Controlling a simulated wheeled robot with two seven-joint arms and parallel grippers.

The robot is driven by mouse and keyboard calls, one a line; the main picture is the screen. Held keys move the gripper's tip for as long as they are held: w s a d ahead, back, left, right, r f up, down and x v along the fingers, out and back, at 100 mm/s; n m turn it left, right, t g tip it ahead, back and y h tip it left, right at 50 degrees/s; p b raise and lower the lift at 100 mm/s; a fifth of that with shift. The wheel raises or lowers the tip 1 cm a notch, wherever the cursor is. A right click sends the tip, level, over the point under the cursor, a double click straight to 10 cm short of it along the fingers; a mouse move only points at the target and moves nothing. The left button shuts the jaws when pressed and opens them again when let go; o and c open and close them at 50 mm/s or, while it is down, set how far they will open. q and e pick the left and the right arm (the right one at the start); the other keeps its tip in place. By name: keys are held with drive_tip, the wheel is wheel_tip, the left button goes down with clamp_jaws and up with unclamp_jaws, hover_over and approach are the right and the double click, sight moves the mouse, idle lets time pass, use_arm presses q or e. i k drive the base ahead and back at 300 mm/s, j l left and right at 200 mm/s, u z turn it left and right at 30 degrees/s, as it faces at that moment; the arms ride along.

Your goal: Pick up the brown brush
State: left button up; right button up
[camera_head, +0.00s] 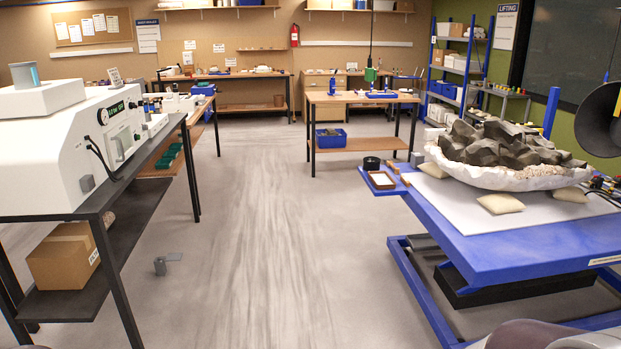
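I cannot make out a brown brush for certain in the head view. Small brown pieces (393,167) lie at the left end of the blue lift table (480,250), too small to identify. Beside them are a brown-rimmed tray (381,180) and a black round pot (372,163). Neither gripper shows. A rounded grey part, probably mine, shows at the bottom right edge.
A large fossil block (515,155) in a white jacket rests on the lift table among pale cushions (500,203). A white machine (65,150) stands on a dark bench at left.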

sight(389, 164)
drive_tip(key=i+z, duration=0.2)
drive_tip(key=i, duration=0.4)
drive_tip(key=i+j+z, duration=0.2)
drive_tip(key=i, duration=0.4)
drive_tip(key=i+z, duration=0.2)
drive_tip(key=i, duration=0.45)
drive_tip(key=i+l+u, duration=0.15)
drive_tip(key=i+l, duration=1.15)
drive_tip(key=i+l+z, duration=0.1)
drive_tip(key=i+z, duration=0.15)
drive_tip(key=z, duration=0.25)
drive_tip(key=i+j+z, duration=0.1)
drive_tip(key=z, duration=0.25)
drive_tip(key=i+j+z, duration=0.1)
drive_tip(key=z, duration=0.3)
drive_tip(key=j+z, duration=0.25)
drive_tip(key=z, duration=0.15)
drive_tip(key=i+j+z, duration=0.2)
drive_tip(key=j, duration=0.7)
drive_tip(key=i+j+z, duration=0.1)
drive_tip(key=j+z, duration=0.15)
drive_tip(key=j, duration=0.65)
drive_tip(key=j+z, duration=0.2)
drive_tip(key=j, duration=1.2)
drive_tip(key=i, duration=0.05)
